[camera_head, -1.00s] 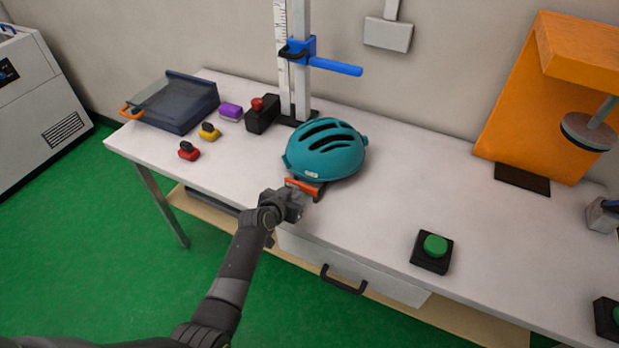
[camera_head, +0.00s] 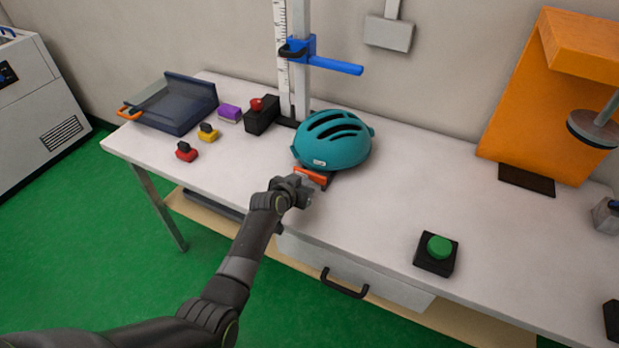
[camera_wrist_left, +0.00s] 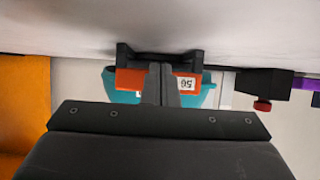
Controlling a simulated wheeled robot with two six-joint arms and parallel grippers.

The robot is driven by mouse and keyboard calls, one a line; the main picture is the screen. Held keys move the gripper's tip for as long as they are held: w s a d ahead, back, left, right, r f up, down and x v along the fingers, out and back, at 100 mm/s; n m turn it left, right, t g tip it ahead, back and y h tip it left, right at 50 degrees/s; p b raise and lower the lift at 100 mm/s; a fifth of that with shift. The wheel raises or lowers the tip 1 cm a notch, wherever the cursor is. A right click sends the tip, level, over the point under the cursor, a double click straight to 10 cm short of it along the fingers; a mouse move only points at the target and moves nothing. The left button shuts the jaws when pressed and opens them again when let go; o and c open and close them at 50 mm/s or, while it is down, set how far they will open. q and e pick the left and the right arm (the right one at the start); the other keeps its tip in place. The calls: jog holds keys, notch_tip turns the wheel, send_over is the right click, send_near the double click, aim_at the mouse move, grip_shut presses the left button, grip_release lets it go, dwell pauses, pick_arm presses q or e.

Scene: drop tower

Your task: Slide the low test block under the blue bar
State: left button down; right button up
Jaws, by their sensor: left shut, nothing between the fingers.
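The low test block is a dark base with an orange front (camera_head: 312,178) and a teal helmet (camera_head: 333,140) on top. It sits on the table in front of the post, below and in front of the blue bar (camera_head: 335,67). In the left wrist view its orange face (camera_wrist_left: 130,79) carries a white number label, partly hidden by my fingers. My left gripper (camera_head: 304,189) is shut and empty, its fingertips at the middle of the orange face; whether they touch it I cannot tell.
The bar's post (camera_head: 302,85) stands behind the block, with a black box with a red knob (camera_head: 262,115) to its left. Small red (camera_head: 186,152), yellow (camera_head: 208,132) and purple (camera_head: 230,113) pieces lie further left. A green button (camera_head: 438,248) is at front right. The table between is clear.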

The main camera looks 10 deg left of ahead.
aim_at(315, 167)
pick_arm(q)
jog(key=w+b, duration=0.2)
jog(key=w+d+b, duration=0.1)
jog(key=w+b, duration=0.1)
jog(key=w+d+b, duration=0.1)
jog(key=w+b, duration=0.1)
jog(key=shift+w+d+f, duration=0.1)
jog(key=shift+d+f, duration=0.05)
jog(key=shift+d, duration=0.05)
jog(key=shift+w+d, duration=0.1)
jog(key=shift+w, duration=0.1)
dwell(0.3)
jog(key=shift+w+d+b, duration=0.2)
jog(key=shift+w+b, duration=0.4)
jog(key=shift+b, duration=0.35)
jog(key=shift+w+d, duration=0.1)
jog(key=shift+w, duration=0.15)
